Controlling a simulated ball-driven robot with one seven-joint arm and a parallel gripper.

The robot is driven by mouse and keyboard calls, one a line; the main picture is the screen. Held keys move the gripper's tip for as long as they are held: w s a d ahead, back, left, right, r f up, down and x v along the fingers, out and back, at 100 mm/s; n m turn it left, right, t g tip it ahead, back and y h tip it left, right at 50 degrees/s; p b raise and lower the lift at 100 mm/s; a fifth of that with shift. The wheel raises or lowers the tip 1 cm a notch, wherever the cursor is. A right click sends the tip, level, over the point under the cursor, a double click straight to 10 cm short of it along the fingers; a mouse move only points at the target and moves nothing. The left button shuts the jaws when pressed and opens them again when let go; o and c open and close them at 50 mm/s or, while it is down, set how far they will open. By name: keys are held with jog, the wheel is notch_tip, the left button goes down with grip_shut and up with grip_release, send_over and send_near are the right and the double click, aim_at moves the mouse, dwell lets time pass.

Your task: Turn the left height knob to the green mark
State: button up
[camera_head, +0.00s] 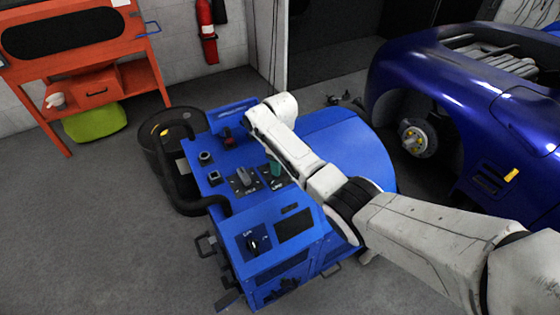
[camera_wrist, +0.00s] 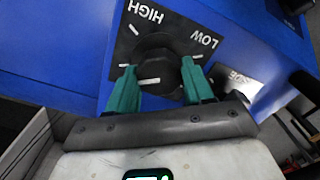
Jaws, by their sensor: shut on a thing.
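A dark round knob (camera_wrist: 158,48) sits on a dark plate marked HIGH and LOW (camera_wrist: 128,25), shown upside down in the wrist view. My gripper (camera_wrist: 160,66) has green fingers, one on each side of the knob, shut on it. A short white bar shows on the knob's near part. A grey-topped knob (camera_head: 245,176) stands on the left plate. I cannot make out a green mark.
The blue machine (camera_head: 345,150) also carries a front panel with a dial (camera_head: 253,244) and a red-topped control (camera_head: 228,138). A blue car (camera_head: 470,130) stands at right, an orange bench (camera_head: 95,85) at back left. The grey floor at left is clear.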

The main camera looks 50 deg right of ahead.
jog(key=n, duration=0.5)
jog(key=shift+n+p, duration=0.3)
jog(key=shift+n, duration=0.1)
jog(key=n, duration=0.5)
jog(key=shift+n, duration=0.3)
jog(key=o, duration=1)
jog(key=shift+o, duration=0.2)
notch_tip(320, 180, up, 11)
jog(key=shift+f, duration=0.2)
